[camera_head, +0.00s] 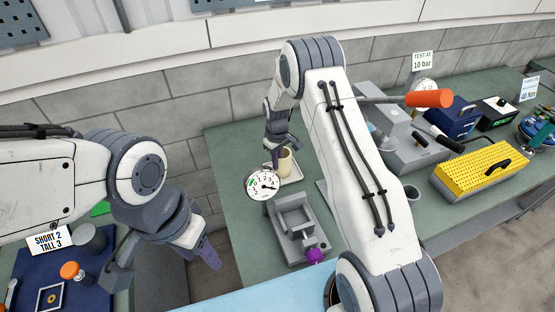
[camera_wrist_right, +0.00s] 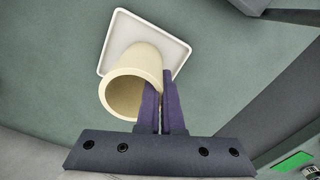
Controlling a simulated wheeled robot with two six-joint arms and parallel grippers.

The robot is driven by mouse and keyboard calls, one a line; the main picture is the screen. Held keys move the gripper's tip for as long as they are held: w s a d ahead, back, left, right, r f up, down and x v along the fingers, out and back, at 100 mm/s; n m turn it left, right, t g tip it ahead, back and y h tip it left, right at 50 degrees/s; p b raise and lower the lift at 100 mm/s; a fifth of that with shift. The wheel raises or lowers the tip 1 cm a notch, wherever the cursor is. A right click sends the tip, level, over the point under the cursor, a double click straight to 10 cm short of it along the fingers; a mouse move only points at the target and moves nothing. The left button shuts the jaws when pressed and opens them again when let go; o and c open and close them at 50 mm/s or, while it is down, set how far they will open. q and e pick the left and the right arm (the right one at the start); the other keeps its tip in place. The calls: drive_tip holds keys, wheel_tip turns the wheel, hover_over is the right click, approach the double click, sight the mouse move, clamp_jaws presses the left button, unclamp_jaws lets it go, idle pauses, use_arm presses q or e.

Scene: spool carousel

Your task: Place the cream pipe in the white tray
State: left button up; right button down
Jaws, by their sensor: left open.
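I cannot tell whether the pipe touches the tray's floor. My right gripper (camera_wrist_right: 161,105) is shut on the pipe's wall, one purple finger inside the opening and one outside. In the head view the right gripper (camera_head: 275,155) is at the pipe's left side. My left gripper (camera_head: 203,252) is open and empty, off to the left.
To the right are a grey machine with an orange-handled lever (camera_head: 428,99) and a yellow perforated box (camera_head: 480,171). A blue mat lies lower left.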

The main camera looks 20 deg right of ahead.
drive_tip(key=shift+f, duration=0.15)
drive_tip(key=c, duration=1.1)
unclamp_jaws()
